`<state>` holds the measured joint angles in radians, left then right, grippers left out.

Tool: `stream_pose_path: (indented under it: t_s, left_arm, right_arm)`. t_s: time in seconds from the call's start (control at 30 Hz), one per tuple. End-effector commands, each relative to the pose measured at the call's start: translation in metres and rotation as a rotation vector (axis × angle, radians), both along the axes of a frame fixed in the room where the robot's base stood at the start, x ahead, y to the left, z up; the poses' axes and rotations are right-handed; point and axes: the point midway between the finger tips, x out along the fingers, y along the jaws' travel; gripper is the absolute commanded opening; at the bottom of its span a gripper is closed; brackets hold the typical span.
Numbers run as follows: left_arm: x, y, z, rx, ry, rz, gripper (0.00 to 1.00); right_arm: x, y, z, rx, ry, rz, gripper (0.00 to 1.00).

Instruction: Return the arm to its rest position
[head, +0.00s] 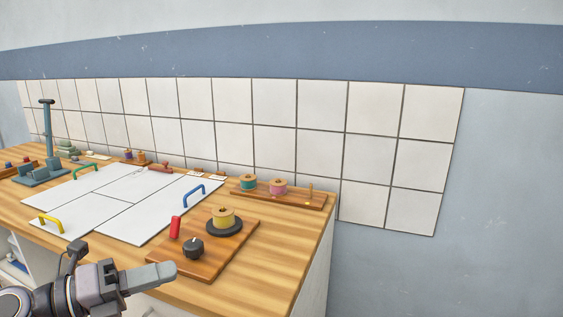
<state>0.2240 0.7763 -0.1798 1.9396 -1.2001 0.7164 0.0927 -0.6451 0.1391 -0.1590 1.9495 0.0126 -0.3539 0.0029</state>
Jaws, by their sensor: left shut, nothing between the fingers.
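My left gripper (168,272) comes in at the bottom left of the head view. Its grey fingers are shut with nothing between them. It is in front of the wooden counter (280,265) and appears left of and below the wooden control board (215,264), apart from it as far as I can tell. The board carries a black knob (193,248), a red handle (175,227) and a yellow spool (224,217) on a black disc. My right gripper is not in view.
White panels (150,205) with yellow, green and blue handles lie on the counter. A rack (300,197) with coloured spools stands at the back right. A blue-grey post stand (47,145) is at the far left. The tiled wall (320,110) closes the back.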

Motion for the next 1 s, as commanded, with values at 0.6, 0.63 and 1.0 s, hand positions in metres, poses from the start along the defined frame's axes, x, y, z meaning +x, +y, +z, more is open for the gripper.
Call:
stream_pose_path:
  t_s: [0.6,0.63,1.0]
  left_arm:
    - [-0.102,0.022,-0.265,-1.368,1.231,0.937,0.0]
    - [-0.113,0.019,-0.277,-1.397,1.286,0.981,0.0]
    - [-0.173,0.002,-0.329,-1.503,1.554,1.185,0.0]
  right_arm:
    - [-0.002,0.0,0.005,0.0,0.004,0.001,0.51]
    - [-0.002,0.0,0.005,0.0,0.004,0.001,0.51]
    - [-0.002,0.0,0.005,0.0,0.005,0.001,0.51]
